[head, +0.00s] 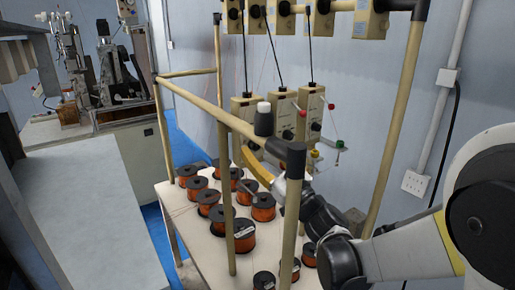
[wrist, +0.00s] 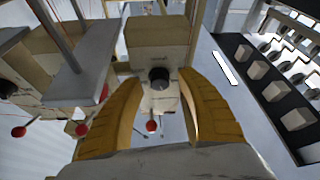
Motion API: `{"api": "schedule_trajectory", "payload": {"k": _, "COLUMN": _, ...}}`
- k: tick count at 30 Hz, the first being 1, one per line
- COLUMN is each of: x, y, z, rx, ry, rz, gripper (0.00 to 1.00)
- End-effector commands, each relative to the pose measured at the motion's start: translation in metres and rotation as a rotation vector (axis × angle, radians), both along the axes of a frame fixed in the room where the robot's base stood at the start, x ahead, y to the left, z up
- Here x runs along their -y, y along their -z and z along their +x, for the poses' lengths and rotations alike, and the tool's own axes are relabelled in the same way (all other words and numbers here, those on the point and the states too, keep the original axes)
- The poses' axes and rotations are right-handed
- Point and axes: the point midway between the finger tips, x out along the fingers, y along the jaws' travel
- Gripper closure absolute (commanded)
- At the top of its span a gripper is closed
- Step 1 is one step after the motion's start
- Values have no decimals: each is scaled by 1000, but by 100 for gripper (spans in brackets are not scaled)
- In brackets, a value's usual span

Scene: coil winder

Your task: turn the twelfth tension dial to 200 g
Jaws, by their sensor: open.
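In the wrist view a beige tension box (wrist: 157,38) with a round black dial (wrist: 159,76) is straight ahead. My gripper (wrist: 157,84) is open, its two yellow-brown fingers on either side of the dial, with gaps visible; I cannot tell how near the tips are in depth. The dial's scale and setting are too small to read. In the head view several beige tension boxes (head: 281,108) hang in a lower row, with black dials on the front. My gripper (head: 262,179) is just below them, partly hidden by a frame post. No number marks the twelfth dial.
Frame posts (head: 228,195) and a rail (head: 215,109) stand close to my arm. Copper wire spools (head: 244,235) cover the table below. More tension boxes (head: 370,20) hang above. A red-balled arm (wrist: 152,126) is below the dial, and a grey bar (wrist: 78,72) is at left.

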Motion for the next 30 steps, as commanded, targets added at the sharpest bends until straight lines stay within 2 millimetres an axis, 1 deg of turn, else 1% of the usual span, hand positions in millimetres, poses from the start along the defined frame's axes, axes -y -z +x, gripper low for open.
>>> {"api": "schedule_trajectory", "payload": {"k": 5, "x": 0, "y": 0, "z": 0, "rx": 0, "ry": 0, "rz": 0, "gripper": 55}}
{"api": "schedule_trajectory", "payload": {"k": 6, "x": 0, "y": 0, "z": 0, "rx": 0, "ry": 0, "rz": 0, "gripper": 57}}
{"api": "schedule_trajectory", "payload": {"k": 8, "x": 0, "y": 0, "z": 0, "rx": 0, "ry": 0, "rz": 0, "gripper": 75}}
{"api": "schedule_trajectory", "payload": {"k": 9, "x": 0, "y": 0, "z": 0, "rx": 0, "ry": 0, "rz": 0, "gripper": 87}}
{"api": "schedule_trajectory", "payload": {"k": 10, "x": 0, "y": 0, "z": 0, "rx": 0, "ry": 0, "rz": 0, "gripper": 96}}
{"api": "schedule_trajectory", "payload": {"k": 11, "x": 0, "y": 0, "z": 0, "rx": 0, "ry": 0, "rz": 0, "gripper": 100}}
{"api": "schedule_trajectory", "payload": {"k": 22, "x": 0, "y": 0, "z": 0, "rx": 8, "ry": 1, "rz": -12, "gripper": 100}}
{"api": "schedule_trajectory", "payload": {"k": 30, "x": 1, "y": 0, "z": 0, "rx": 77, "ry": 0, "rz": -112, "gripper": 100}}
